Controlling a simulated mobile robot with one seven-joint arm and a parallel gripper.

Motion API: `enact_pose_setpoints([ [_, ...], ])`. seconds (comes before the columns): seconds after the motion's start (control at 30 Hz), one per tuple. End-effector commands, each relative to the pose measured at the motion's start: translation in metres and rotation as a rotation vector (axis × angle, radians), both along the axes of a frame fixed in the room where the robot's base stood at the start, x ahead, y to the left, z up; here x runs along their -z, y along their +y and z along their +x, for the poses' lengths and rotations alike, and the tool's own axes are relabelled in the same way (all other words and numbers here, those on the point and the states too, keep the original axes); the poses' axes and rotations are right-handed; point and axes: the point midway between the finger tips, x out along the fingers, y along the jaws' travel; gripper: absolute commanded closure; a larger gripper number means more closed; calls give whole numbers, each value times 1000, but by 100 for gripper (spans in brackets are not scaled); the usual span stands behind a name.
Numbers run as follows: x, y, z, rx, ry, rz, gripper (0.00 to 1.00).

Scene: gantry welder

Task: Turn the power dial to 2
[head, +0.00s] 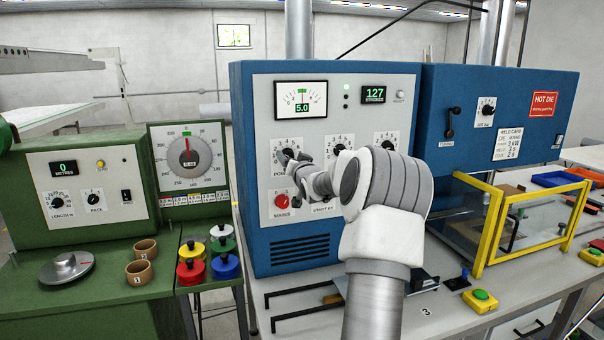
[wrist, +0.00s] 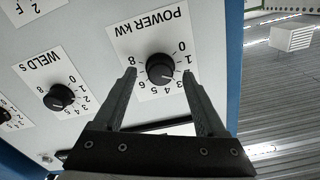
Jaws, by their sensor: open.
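The power dial is a round black knob on a white plate marked POWER kW, upside down in the wrist view (wrist: 160,68). Numbers ring it; I cannot tell surely which one its pointer faces. My gripper (wrist: 159,74) is open, with one finger on each side of the knob. Whether the fingers touch it is unclear. In the head view my gripper (head: 296,161) is at the upper left dial of the blue welder panel and hides most of that dial.
The weld-time dial (wrist: 58,97) sits beside the power dial. A red button (head: 282,201) lies just below my gripper. A yellow-framed guard (head: 520,225) stands to the right. A green machine (head: 85,190) with coloured weights (head: 190,272) is to the left.

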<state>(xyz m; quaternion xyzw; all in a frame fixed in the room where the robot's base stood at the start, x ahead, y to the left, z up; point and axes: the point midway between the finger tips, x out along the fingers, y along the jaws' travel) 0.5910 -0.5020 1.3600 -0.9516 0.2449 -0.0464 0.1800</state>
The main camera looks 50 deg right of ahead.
Motion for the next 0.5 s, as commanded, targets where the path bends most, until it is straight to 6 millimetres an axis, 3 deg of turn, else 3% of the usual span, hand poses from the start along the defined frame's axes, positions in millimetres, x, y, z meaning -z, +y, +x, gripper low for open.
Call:
enact_pose_setpoints([
  [0.5,1,44,-81,2,3,-4,26],
])
